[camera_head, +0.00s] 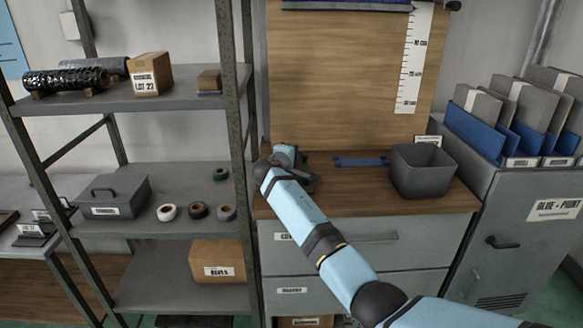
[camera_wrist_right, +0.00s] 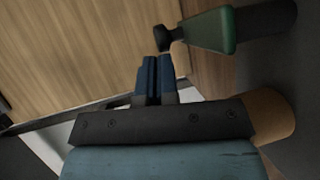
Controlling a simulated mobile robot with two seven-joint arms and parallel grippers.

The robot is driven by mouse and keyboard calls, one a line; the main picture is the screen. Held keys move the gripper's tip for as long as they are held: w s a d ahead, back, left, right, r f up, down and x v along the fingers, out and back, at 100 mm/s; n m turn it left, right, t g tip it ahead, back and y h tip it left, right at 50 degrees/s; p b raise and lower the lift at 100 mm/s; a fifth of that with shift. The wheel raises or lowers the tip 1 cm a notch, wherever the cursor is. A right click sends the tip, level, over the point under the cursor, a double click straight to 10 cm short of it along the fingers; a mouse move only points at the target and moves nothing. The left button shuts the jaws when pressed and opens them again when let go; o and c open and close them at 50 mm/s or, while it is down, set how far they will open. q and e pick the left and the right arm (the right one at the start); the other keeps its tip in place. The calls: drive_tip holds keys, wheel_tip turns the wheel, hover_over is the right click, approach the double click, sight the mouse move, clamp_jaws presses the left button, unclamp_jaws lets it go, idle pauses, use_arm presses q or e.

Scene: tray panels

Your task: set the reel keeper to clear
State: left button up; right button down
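My right arm reaches over the wooden worktop in the head view, and its wrist end hides the right gripper's fingers there. In the right wrist view the blue fingertips of my right gripper (camera_wrist_right: 157,66) lie close together, with only a thin dark line between them and nothing clearly held. A green tapered piece (camera_wrist_right: 214,31) with a dark knobbed tip is just right of and beyond the fingertips. The tip looks close to them; contact cannot be told. It may be the reel keeper, but no label or setting is readable. My left gripper is out of view.
A grey open bin (camera_head: 421,172) and a blue strip (camera_head: 360,161) are on the worktop (camera_head: 340,197), right of my wrist. A wooden backboard (camera_head: 335,80) stands behind. A shelf rack (camera_head: 182,90) with boxes and tape rolls is left; a grey cabinet (camera_head: 515,240) is right.

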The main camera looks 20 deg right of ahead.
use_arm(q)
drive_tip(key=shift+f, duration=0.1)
use_arm(e)
drive_tip(key=shift+w+d+r, duration=0.1)
drive_tip(key=shift+d+r, duration=0.1)
drive_tip(key=shift+d, duration=0.05)
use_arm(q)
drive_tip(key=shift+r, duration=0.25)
use_arm(e)
drive_tip(key=shift+d+r, duration=0.1)
drive_tip(key=shift+s+a, duration=0.25)
drive_tip(key=shift+a, duration=0.15)
use_arm(q)
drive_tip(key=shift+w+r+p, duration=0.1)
drive_tip(key=shift+p, duration=0.6)
use_arm(e)
drive_tip(key=v, duration=1.3)
drive_tip(key=shift+a, duration=0.15)
drive_tip(key=shift+s, duration=0.1)
